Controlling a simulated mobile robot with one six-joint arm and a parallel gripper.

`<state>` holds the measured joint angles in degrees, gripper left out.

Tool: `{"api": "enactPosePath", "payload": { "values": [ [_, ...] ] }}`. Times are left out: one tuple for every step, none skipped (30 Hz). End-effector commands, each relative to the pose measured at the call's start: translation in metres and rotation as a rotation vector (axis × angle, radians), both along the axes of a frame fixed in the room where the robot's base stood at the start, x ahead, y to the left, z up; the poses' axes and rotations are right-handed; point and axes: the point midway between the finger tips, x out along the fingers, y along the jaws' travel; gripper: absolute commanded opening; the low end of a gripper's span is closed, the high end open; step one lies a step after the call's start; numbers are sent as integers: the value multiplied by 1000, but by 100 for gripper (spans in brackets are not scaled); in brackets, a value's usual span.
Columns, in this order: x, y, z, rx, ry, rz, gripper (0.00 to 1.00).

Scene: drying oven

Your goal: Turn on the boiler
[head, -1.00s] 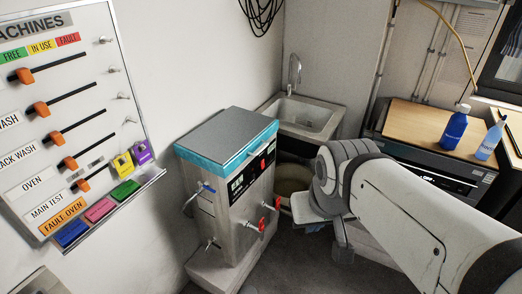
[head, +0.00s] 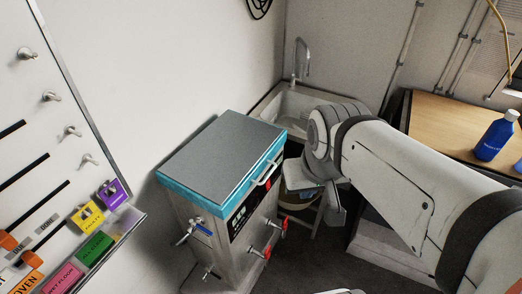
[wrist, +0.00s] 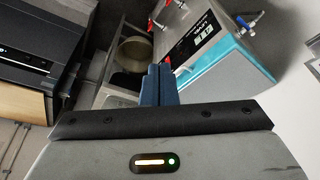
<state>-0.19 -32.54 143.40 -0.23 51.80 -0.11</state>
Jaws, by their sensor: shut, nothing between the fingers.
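The boiler (head: 222,150) is a steel box with a grey lid and a teal rim, standing against the wall in the head view. Its front has a black control panel (head: 240,218), red-handled taps and a small red spot near the panel's upper end. In the wrist view the boiler (wrist: 215,75) lies tilted at upper right, with its panel (wrist: 200,37) facing my side. My gripper (wrist: 159,75) has blue fingers, shut and empty, pointing toward the boiler's front edge. In the head view my arm stands right of the boiler, and the fingertips are hard to make out.
A sink (head: 300,108) stands behind the boiler, with a bucket (wrist: 134,53) beneath it. A wooden-topped counter (head: 440,118) with a blue bottle (head: 497,136) is at right. A wall board (head: 40,130) with colored tags is at left. Grey floor lies in front.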

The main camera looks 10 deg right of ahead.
Motion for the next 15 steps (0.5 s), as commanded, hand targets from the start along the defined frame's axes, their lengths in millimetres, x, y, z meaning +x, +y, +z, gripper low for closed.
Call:
{"api": "enactPosePath", "payload": {
  "values": [
    [0, 0, 0, 0, 0, 0, 0],
    [0, 0, 0, 0, 0, 0, 0],
    [0, 0, 0, 0, 0, 0, 0],
    [0, 0, 0, 0, 0, 0, 0],
    [0, 0, 0, 0, 0, 0, 0],
    [0, 0, 0, 0, 0, 0, 0],
    [0, 0, 0, 0, 0, 0, 0],
    [0, 0, 0, 0, 0, 0, 0],
    [0, 0, -2, 2, 0, -2, 0],
    [1, 0, -4, 4, -1, -3, 0],
    [3, 1, -8, 8, -2, -6, 0],
    [6, 1, -14, 16, -5, -13, 0],
    [9, 2, -20, 24, -8, -19, 0],
    [14, 2, -27, 33, -13, -26, 0],
    [20, 3, -39, 50, -19, -40, 0]
  ]
}}
